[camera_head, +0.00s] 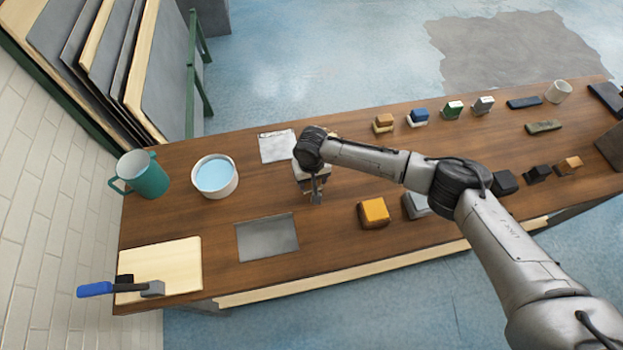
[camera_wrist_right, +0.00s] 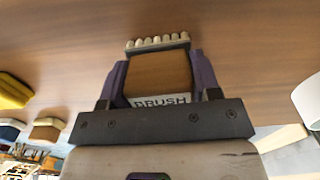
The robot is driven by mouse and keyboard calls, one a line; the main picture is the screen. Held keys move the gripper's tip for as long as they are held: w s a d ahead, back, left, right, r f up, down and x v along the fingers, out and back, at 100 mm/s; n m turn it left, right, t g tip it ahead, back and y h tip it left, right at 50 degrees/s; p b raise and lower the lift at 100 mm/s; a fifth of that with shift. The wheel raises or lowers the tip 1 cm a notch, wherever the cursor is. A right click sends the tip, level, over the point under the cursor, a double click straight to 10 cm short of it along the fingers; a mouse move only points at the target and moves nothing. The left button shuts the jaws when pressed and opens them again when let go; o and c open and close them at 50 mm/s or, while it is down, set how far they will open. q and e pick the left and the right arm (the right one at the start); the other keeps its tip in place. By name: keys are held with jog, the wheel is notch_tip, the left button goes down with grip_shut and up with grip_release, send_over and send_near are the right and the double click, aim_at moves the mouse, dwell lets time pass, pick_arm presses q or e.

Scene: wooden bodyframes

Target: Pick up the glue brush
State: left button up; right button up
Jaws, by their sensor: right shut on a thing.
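My right gripper (camera_head: 316,198) is over the middle of the wooden table, pointing down, with its arm coming in from the right. In the right wrist view its two fingers (camera_wrist_right: 156,80) are shut on the sides of a brown block-shaped brush (camera_wrist_right: 158,72) with a row of pale bristles and a label reading "BRUSH". In the head view the gripper and wrist mostly hide this brush. I cannot tell whether it touches the table. My left gripper is not in view.
The table (camera_head: 340,245) holds a teal mug (camera_head: 148,178), a white bowl of blue liquid (camera_head: 214,177), a grey sheet (camera_head: 267,238) and a pale board (camera_head: 180,262) with a blue-handled tool (camera_head: 95,289). A yellow-topped block (camera_head: 374,212) stands right of the gripper. Several small blocks line the back right.

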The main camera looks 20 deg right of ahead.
jog(key=shift+r, duration=0.15)
jog(key=r, duration=0.4)
jog(key=shift+s+d+r+p, duration=0.15)
jog(key=shift+d+p, duration=0.05)
jog(key=shift+p, duration=0.1)
jog(key=s+d+r+p, duration=0.1)
jog(key=s+d+r, duration=0.5)
jog(key=s+d, duration=0.1)
jog(key=shift+s+d+r, duration=0.2)
jog(key=shift+s, duration=0.45)
